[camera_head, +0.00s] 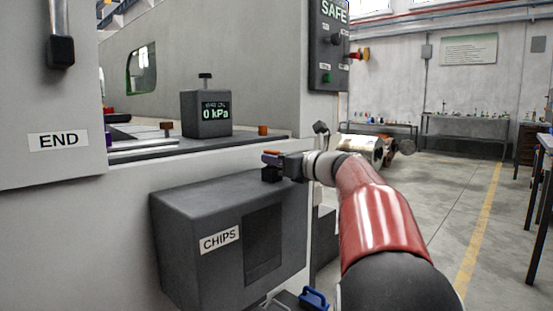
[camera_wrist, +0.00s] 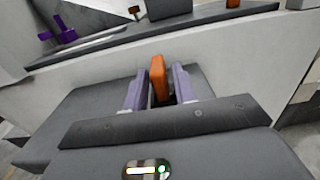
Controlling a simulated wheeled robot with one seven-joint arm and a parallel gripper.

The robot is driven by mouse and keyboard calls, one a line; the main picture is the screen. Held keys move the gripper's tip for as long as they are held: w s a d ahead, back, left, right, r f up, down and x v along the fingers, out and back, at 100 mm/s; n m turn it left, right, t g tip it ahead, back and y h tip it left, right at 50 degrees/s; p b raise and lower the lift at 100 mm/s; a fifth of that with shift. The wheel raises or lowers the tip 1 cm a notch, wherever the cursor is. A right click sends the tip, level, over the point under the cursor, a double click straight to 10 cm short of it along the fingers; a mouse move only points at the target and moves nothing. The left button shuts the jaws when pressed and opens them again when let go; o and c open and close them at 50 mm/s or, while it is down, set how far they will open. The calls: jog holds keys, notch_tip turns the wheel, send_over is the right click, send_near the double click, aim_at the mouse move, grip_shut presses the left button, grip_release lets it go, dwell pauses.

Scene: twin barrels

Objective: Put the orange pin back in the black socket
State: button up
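An orange pin, shaped like an upright block, stands between the two grey-purple fingers of my gripper (camera_wrist: 160,90) in the wrist view; the pin (camera_wrist: 158,76) sticks up past the fingertips. The fingers look closed on it, though its lower part is in shadow. In the head view my gripper (camera_head: 272,160) is at the front edge of the machine ledge, above the bin marked CHIPS, and a small orange strip of the pin (camera_head: 269,152) shows at its tip. A small black block (camera_head: 271,174) is just below; I cannot tell whether it is the socket or part of my gripper.
Another orange block (camera_head: 263,130) stands on the machine ledge (camera_head: 150,152), right of a dark gauge box (camera_head: 206,115) reading 0 kPa. The grey CHIPS bin (camera_head: 185,215) juts out below. The floor at the right is open.

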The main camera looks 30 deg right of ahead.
jog(key=shift+o, duration=1)
jog(key=v, duration=0.7)
jog(key=shift+s+d, duration=0.15)
jog(key=shift+s, duration=0.2)
